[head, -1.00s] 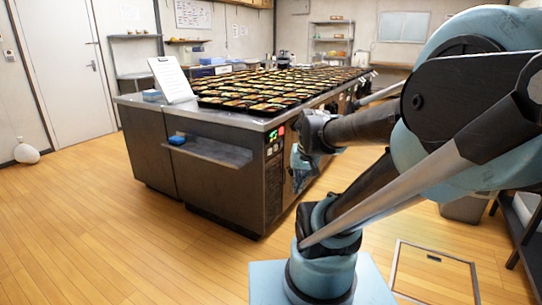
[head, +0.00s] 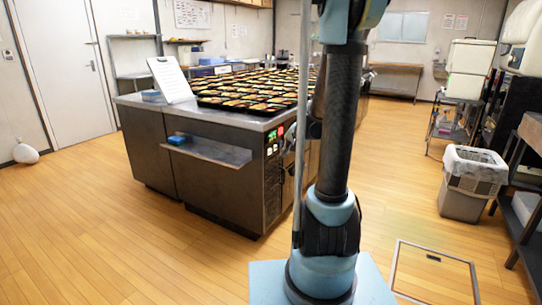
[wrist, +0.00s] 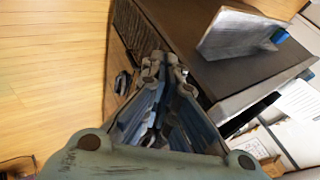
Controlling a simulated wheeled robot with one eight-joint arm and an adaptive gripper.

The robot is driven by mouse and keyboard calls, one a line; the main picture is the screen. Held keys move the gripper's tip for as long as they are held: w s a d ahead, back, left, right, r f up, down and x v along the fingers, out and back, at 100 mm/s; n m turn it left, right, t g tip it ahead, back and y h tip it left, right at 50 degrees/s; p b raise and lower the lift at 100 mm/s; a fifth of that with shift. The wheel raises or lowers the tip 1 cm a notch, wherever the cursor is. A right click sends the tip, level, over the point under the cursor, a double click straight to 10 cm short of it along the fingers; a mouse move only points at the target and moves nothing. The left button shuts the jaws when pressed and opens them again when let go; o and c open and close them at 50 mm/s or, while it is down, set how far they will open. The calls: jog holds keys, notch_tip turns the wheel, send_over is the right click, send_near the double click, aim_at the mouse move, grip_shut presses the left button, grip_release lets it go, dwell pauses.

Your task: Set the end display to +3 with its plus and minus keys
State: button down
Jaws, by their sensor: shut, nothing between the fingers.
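The end display (head: 275,134) is a small lit panel with green and red parts, high on the near right corner of the steel counter; its number is too small to read. Pale keys (head: 271,151) sit just below it; I cannot tell plus from minus. My gripper (wrist: 161,62) is shut and empty in the wrist view, its fingertips together in front of the counter's dark side. I cannot tell whether they touch it. In the head view my upright arm hides most of the gripper. The display and keys cannot be made out in the wrist view.
The counter (head: 150,140) carries many bento trays (head: 250,98) and a white sign (head: 171,79). A shelf (head: 208,151) with a blue item (head: 177,140) juts from its end, also in the wrist view (wrist: 235,38). A bin (head: 462,205) stands right.

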aim_at(269, 152)
jog(key=w+d+f+m+t, duration=0.1)
jog(key=w+d+f+m, duration=0.2)
jog(key=w, duration=0.6)
jog(key=w+d+f+m+t, duration=0.2)
jog(key=w+d+f, duration=0.1)
jog(key=w+f, duration=0.5)
jog(key=shift+w+d+f+m+t, duration=0.2)
jog(key=shift+w+m+t, duration=0.1)
jog(key=shift+w+m, duration=0.15)
jog(key=w+a, duration=0.5)
jog(key=a, duration=0.2)
jog(key=shift+w+a, duration=0.2)
dwell(0.9)
jog(key=shift+w+a+r, duration=0.1)
jog(key=shift+w+a, duration=0.05)
jog(key=shift+a, duration=0.05)
